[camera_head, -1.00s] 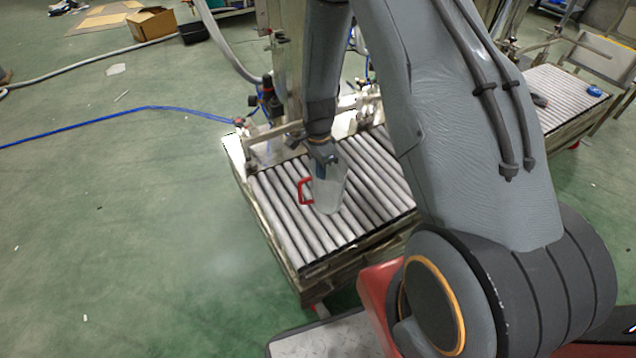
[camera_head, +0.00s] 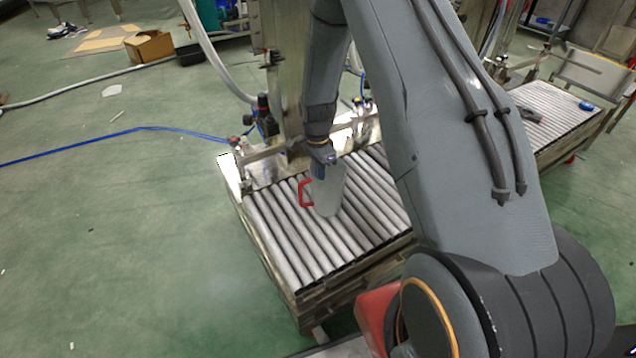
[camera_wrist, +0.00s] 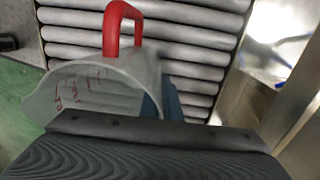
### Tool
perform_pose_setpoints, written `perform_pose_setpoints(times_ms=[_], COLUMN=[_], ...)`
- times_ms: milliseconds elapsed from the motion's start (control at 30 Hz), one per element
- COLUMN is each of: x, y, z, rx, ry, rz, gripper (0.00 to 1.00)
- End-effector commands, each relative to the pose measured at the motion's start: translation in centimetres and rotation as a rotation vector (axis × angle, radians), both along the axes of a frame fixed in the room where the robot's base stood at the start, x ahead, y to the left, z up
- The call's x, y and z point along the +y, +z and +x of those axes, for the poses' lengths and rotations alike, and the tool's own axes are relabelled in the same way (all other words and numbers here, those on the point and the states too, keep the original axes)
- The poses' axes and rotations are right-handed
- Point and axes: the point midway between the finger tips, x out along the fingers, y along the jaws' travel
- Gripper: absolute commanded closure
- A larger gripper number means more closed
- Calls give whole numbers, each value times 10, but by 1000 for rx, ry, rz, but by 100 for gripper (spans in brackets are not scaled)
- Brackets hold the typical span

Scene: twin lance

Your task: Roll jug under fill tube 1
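A translucent jug (camera_head: 329,195) with a red handle (camera_head: 305,193) stands on the near roller table (camera_head: 287,250). The handle points left in the head view. In the wrist view the jug (camera_wrist: 100,88) shows its open mouth and red markings, with rollers behind it. My gripper (camera_head: 322,158) is at the jug's top, pointing down. In the wrist view a blue finger part (camera_wrist: 172,100) is at the jug's right side. The dark gripper body hides the rest, so I cannot tell whether the fingers close on the jug. I cannot make out fill tube 1.
A metal column (camera_head: 282,75) with valves and fittings rises at the table's back edge. A second roller table (camera_head: 560,118) stands at the right. A blue hose (camera_head: 120,133) and a cardboard box (camera_head: 149,46) lie on the green floor. The floor at left is mostly open.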

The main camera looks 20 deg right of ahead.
Motion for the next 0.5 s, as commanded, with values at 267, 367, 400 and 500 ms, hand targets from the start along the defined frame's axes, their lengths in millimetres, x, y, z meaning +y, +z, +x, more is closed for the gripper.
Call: perform_pose_setpoints(times_ms=[267, 367, 400, 500], x=[0, 0, 0, 0], y=[0, 0, 0, 0], z=[0, 0, 0, 0], rx=[-1, 0, 0, 0], ry=[0, 0, 0, 0], rz=[0, 0, 0, 0], gripper=[100, 85, 78, 75])
